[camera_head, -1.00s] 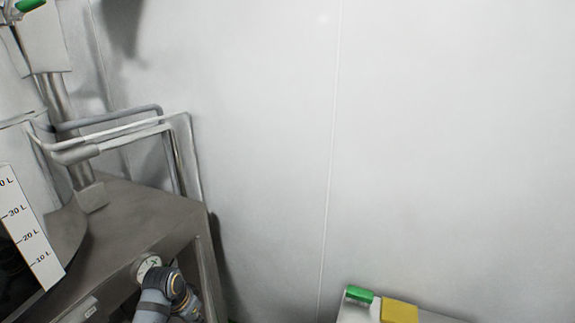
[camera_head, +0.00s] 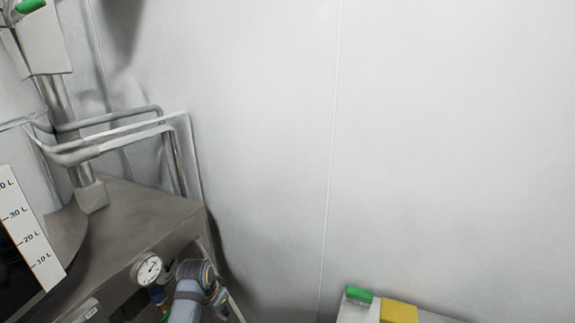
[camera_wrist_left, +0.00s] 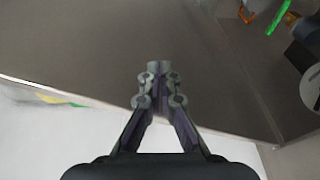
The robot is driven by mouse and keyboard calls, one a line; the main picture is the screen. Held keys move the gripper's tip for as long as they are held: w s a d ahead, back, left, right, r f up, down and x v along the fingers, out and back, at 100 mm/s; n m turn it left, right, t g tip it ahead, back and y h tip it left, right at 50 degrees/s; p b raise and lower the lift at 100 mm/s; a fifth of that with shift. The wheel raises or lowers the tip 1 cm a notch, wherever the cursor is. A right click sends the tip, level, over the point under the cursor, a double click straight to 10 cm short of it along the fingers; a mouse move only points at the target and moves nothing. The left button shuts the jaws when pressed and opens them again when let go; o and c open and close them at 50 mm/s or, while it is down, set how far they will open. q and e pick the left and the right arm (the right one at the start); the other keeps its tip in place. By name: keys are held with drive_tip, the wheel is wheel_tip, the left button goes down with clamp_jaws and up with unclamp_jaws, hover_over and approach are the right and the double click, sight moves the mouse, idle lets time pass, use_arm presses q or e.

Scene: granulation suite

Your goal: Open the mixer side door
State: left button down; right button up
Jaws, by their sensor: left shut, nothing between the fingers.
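The mixer's grey steel cabinet (camera_head: 150,215) stands at the left of the head view, with the tank above it. My left arm is in front of the cabinet's right end; its gripper fingers cannot be made out there. In the left wrist view my left gripper (camera_wrist_left: 159,88) is shut and empty, in front of a dark grey panel (camera_wrist_left: 110,45). I cannot tell whether the fingertips touch it. The side door cannot be told apart for sure, nor whether it is open. A narrow pale strip (camera_head: 233,306) shows right of my arm. My right gripper is not in view.
A round gauge (camera_head: 148,270) is on the cabinet front, close to my left arm. Pipes (camera_head: 120,135) rise above the cabinet top. A unit with a green part (camera_head: 359,294) and a yellow block (camera_head: 398,311) stands low at the right. Bare white wall fills the background.

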use_arm(q)
drive_tip(key=shift+w+d+r, duration=0.1)
drive_tip(key=shift+w+d, duration=0.6)
drive_tip(key=shift+d, duration=0.35)
drive_tip(key=shift+w+d, duration=0.5)
drive_tip(key=shift+d, duration=0.1)
drive_tip(key=w+d, duration=0.1)
drive_tip(key=d, duration=0.1)
drive_tip(key=w+d+r+v, duration=0.1)
drive_tip(key=w+v, duration=0.1)
drive_tip(key=v, duration=0.8)
hover_over(233, 302)
drive_tip(key=w+d, duration=0.5)
drive_tip(key=shift+s+a+f, duration=0.1)
drive_tip(key=shift+a+f, duration=0.05)
drive_tip(key=shift+f, duration=0.25)
